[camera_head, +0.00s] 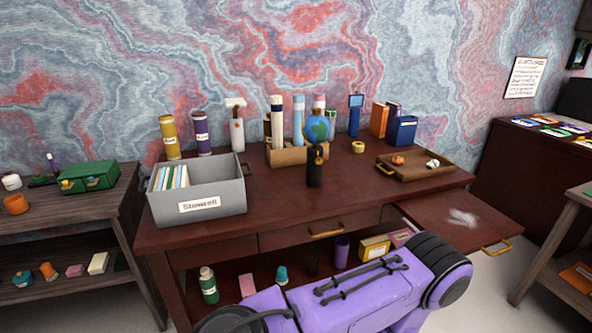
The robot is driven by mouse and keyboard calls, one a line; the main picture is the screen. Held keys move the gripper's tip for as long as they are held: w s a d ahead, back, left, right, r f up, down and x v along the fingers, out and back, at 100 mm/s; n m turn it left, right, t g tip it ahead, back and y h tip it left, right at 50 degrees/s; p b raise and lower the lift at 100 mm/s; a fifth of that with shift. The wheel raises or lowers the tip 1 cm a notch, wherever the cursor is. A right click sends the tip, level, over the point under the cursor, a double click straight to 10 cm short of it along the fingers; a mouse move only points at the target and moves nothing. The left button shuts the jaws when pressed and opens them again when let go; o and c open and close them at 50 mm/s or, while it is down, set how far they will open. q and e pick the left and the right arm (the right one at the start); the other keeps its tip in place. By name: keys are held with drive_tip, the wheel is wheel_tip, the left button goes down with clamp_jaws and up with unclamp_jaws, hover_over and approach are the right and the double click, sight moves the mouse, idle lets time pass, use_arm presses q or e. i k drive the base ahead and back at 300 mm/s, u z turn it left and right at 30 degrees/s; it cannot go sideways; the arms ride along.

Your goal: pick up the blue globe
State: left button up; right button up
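The blue globe (317,125) is a small blue ball with green and tan land patches. It stands upright near the middle of the desk, in front of the wooden holder with tall tubes. A dark bottle-like object (315,170) with a small gold mark stands right in front of it and hides its lower part and base. Neither gripper shows. A purple and black part of my own body fills the bottom middle, in front of the desk.
The dark red desk (275,205) has a grey labelled box (228,192) at left and a wooden tray (437,170) at right. A wooden tube holder (287,156) stands behind the globe. A side panel (425,212) juts out at right. The desk front centre is clear.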

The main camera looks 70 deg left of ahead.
sight(313, 172)
drive_tip(key=u, duration=1.65)
